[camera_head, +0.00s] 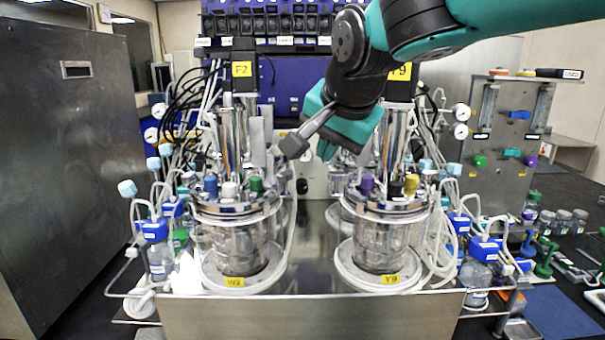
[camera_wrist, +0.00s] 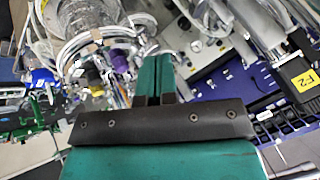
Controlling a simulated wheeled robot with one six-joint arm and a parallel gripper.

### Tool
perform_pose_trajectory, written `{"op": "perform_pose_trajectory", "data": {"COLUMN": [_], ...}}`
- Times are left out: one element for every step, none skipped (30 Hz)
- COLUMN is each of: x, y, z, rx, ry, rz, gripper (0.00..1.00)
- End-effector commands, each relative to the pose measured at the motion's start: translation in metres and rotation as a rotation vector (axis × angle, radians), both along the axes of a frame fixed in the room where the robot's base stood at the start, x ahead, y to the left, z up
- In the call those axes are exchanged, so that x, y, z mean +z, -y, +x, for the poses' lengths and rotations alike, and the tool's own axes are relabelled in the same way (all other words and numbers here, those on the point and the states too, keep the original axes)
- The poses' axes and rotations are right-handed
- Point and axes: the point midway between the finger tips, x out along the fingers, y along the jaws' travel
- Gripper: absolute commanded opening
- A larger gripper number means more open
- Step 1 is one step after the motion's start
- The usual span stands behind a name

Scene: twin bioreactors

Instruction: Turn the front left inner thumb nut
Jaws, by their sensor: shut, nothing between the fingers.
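The left reactor vessel (camera_head: 237,240) stands on the steel bench with a metal lid (camera_head: 238,208) carrying blue, white and green caps. The right vessel (camera_head: 380,245) has purple, black and yellow caps. Small fittings ring both lids, but I cannot pick out the front left inner thumb nut for certain. My gripper (camera_head: 326,152) hangs above and between the two vessels, its teal fingers pointing down, clear of both lids. In the wrist view my gripper (camera_wrist: 154,80) shows its two fingers together, with nothing held. A vessel with a purple cap (camera_wrist: 120,62) lies beyond the fingertips at upper left.
Tall motor columns with yellow labels (camera_head: 242,69) rise behind the lids. Tubes and cables crowd both outer sides. Blue-capped bottles (camera_head: 155,235) flank the left vessel. A grey cabinet (camera_head: 70,160) stands at left. The gap between the vessels is fairly open.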

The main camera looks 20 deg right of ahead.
Motion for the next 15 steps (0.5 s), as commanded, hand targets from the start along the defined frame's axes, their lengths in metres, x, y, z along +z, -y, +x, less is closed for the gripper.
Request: {"op": "perform_pose_trajectory", "data": {"x": [0.0,-0.001,-0.004,-0.007,-0.011,-0.017,-0.021,-0.026,-0.033,-0.039,-0.044,-0.051,-0.056,-0.062,-0.068], "y": [0.001,0.002,0.003,0.003,0.004,0.004,0.004,0.005,0.006,0.006,0.006,0.006,0.007,0.007,0.007], "z": [0.004,0.007,0.009,0.012,0.014,0.018,0.022,0.026,0.031,0.035,0.039,0.044,0.048,0.052,0.057], "rx": [-0.025,-0.032,-0.037,-0.038,-0.039,-0.037,-0.036,-0.037,-0.037,-0.035,-0.036,-0.037,-0.036,-0.035,-0.035], "ry": [0.007,0.009,0.01,0.008,0.007,0.005,0.004,0.005,0.003,0.003,0.002,0.003,0.003,0.002,0.003], "rz": [0.007,0.01,0.01,0.009,0.008,0.01,0.008,0.008,0.008,0.008,0.007,0.007,0.008,0.008,0.008], "gripper": [0.0,0.0,0.0,0.0,0.0,0.0,0.0,0.0,0.0,0.0,0.0,0.0,0.0,0.0,0.0]}}
